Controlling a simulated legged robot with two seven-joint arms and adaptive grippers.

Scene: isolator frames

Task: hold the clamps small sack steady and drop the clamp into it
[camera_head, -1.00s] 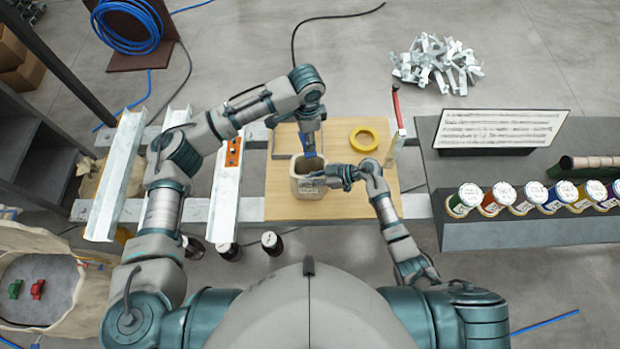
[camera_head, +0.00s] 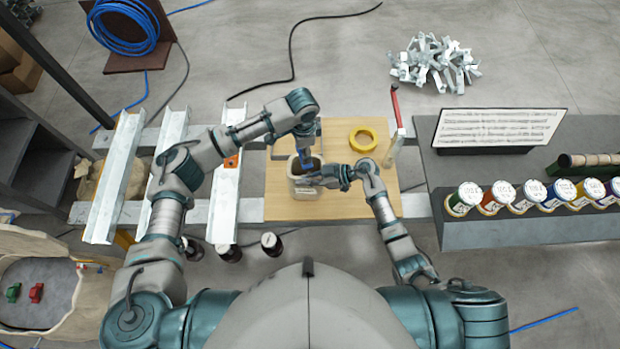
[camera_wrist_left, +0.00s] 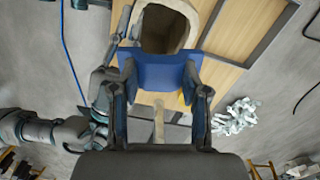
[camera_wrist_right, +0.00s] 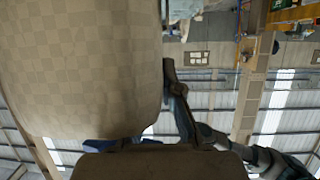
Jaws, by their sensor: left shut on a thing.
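The clamps small sack (camera_head: 305,188), a pale open-topped bag with a label, stands upright on the wooden board. Its dark open mouth shows in the left wrist view (camera_wrist_left: 165,28). My left gripper (camera_head: 305,160) is shut on a blue clamp (camera_wrist_left: 160,72) and holds it above the sack's far rim, beside the mouth in its wrist view. My right gripper (camera_head: 318,179) is at the sack's right rim. In the right wrist view the sack wall (camera_wrist_right: 80,70) hides one finger, so its grip is unclear.
A yellow tape ring (camera_head: 363,140) lies on the board (camera_head: 380,205). A red-topped upright piece (camera_head: 396,120) stands at its right edge. Several labelled jars (camera_head: 463,199) line the right bench. Metal channels (camera_head: 228,190) lie to the left.

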